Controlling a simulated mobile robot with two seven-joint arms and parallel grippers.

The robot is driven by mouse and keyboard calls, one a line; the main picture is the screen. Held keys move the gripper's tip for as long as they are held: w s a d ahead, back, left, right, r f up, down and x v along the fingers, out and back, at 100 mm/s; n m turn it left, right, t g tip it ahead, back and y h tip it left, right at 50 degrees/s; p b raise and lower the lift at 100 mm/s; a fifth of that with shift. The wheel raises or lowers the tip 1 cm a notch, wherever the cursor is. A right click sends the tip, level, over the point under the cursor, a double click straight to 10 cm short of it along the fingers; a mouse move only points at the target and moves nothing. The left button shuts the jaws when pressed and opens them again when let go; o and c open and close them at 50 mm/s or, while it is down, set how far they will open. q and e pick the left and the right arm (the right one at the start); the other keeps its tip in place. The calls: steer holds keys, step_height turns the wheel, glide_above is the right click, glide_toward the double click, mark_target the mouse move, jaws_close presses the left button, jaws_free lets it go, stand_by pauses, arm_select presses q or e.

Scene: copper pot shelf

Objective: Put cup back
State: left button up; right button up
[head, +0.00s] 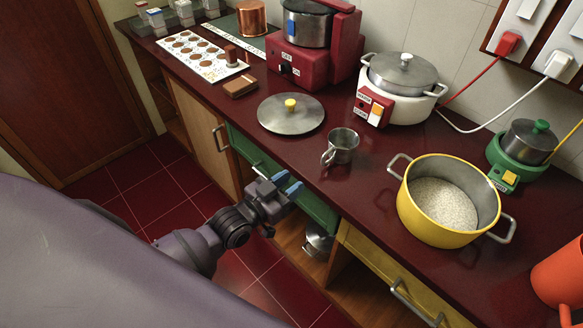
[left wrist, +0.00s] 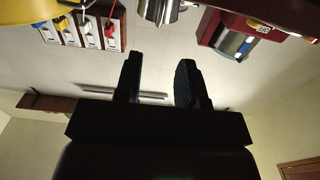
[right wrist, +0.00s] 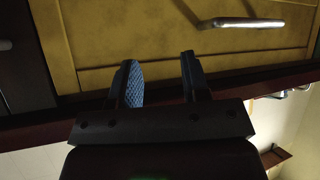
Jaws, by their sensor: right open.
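A small metal cup (head: 343,146) stands upright on the dark red counter (head: 285,150), its handle towards the lower left. What looks like the same cup shows at the top edge of the left wrist view (left wrist: 166,10), partly cut off. My left gripper (head: 287,184) is at the counter's front edge, in front of the green drawer and left of the cup, not touching it. Its fingers are apart and empty in the left wrist view. My right gripper (right wrist: 154,72) is open and empty, facing a yellow drawer front (right wrist: 150,40); it is out of the head view.
A yellow pot of white grains (head: 445,203) stands right of the cup, and a metal lid (head: 291,114) lies to its left. A white cooker (head: 400,85) and red appliance (head: 310,60) stand behind.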

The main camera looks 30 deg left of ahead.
arm_select(q)
steer(key=s+a+f+n+g+y, duration=0.1)
steer(key=s+a+f+g+y, duration=0.1)
steer(key=s+f, duration=0.4)
steer(key=s+a+f+n+g+y, duration=0.2)
steer(key=s+f, duration=0.4)
steer(key=s, duration=0.3)
steer(key=shift+s+a+g+y, duration=0.35)
steer(key=shift+a+g+y, duration=0.45)
steer(key=shift+a+y, duration=0.45)
